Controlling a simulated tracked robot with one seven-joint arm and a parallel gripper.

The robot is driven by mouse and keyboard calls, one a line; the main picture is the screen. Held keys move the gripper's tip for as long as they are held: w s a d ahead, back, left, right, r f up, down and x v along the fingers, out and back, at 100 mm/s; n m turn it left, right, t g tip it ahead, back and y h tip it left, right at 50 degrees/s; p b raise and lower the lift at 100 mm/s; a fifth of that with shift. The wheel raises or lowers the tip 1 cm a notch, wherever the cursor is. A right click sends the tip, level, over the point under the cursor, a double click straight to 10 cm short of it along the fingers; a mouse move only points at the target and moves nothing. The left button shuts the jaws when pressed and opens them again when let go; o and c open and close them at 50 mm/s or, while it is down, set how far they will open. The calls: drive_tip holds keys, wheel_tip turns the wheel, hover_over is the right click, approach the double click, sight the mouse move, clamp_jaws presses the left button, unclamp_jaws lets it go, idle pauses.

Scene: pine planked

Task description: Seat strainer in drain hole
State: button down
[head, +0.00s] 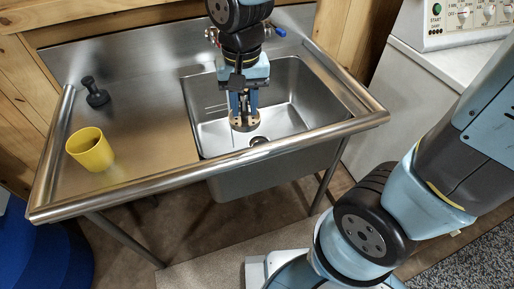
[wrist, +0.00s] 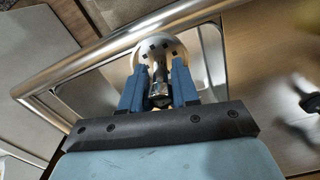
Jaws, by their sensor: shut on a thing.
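The strainer (head: 244,124) is a round metal disc with small dark holes, held below my gripper (head: 243,103) over the sink basin. In the wrist view, the two blue fingers of my gripper (wrist: 159,90) are shut on the strainer's central post, and the strainer's disc (wrist: 150,47) shows beyond them. The drain hole (head: 259,141) is a dark round opening in the basin floor. In the head view it shows just below and right of the strainer, apart from it. The exact height of the strainer above the floor is hard to tell.
The steel sink (head: 285,97) has raised basin walls and a thick rounded front rim (head: 215,166). A yellow cup (head: 91,151) and a dark dumbbell-shaped object (head: 95,92) stand on the drainboard at left. A tap with a blue handle (head: 280,32) is behind the basin.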

drive_tip(key=w+f, duration=1.2)
drive_tip(key=w, duration=0.2)
drive_tip(key=shift+m, duration=0.6)
drive_tip(key=shift+w+d+f, duration=0.9)
drive_tip(key=shift+w+f, duration=0.75)
drive_tip(key=shift+f, duration=2.8)
drive_tip(key=shift+w+d+f, duration=0.9)
drive_tip(key=shift+w+f, duration=0.75)
drive_tip(key=shift+f, duration=2.75)
drive_tip(key=shift+w+d+f, duration=0.9)
drive_tip(key=shift+w+f, duration=0.75)
drive_tip(key=shift+f, duration=2.8)
drive_tip(key=shift+f, duration=0.15)
drive_tip(key=c, duration=0.8)
unclamp_jaws()
drive_tip(key=shift+c, duration=0.2)
